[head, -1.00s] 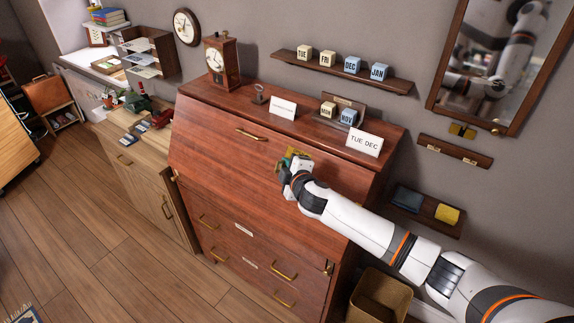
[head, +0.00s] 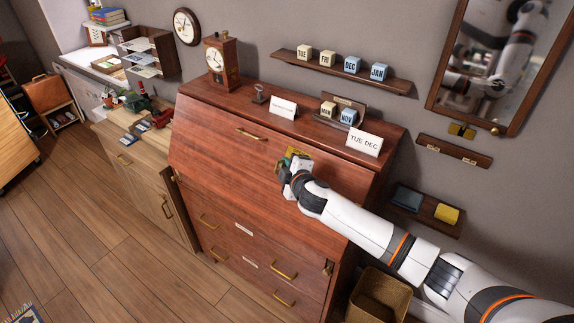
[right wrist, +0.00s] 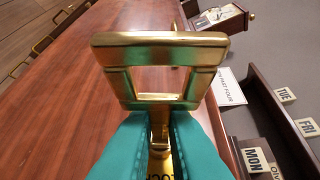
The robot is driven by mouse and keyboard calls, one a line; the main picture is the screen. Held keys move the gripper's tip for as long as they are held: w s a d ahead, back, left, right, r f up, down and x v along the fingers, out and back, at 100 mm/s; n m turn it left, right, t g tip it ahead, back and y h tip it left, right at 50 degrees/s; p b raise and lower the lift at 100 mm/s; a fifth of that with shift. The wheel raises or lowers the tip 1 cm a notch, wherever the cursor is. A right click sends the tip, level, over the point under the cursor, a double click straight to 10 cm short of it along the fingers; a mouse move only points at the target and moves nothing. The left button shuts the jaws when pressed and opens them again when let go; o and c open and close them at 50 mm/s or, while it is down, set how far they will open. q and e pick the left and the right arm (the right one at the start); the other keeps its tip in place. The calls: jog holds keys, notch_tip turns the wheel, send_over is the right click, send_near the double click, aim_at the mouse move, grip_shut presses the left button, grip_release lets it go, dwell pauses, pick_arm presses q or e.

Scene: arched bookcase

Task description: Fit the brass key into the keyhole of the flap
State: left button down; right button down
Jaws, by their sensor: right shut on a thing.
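The brass key shows in the right wrist view (right wrist: 158,40), its square open bow standing toward the camera. My right gripper's teal fingers (right wrist: 160,135) are shut on the key, below the bow. In the head view my right gripper (head: 288,166) is against the upper right part of the desk's wooden flap (head: 225,135), at a brass lock plate (head: 299,152). Part of the lettered plate shows between the fingers in the wrist view. The keyhole and the key's tip are hidden, so I cannot tell whether the tip is inside. My left gripper is not in view.
A brass handle (head: 251,134) sits on the flap to the left. On the desk top stand a clock (head: 221,62), cards and date blocks (head: 348,117). A wicker basket (head: 379,296) stands on the floor at right. A mirror (head: 500,60) hangs above.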

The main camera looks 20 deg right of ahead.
jog(key=shift+w+d+f, duration=0.25)
jog(key=shift+d, duration=0.05)
dwell(0.6)
jog(key=shift+w+d+f+b, duration=0.1)
jog(key=shift+w+d+b, duration=0.1)
jog(key=shift+d+b, duration=0.1)
jog(key=shift+w+d+f, duration=0.25)
jog(key=shift+w+d, duration=0.05)
jog(key=c, duration=1.4)
grip_release()
jog(key=shift+s, duration=0.15)
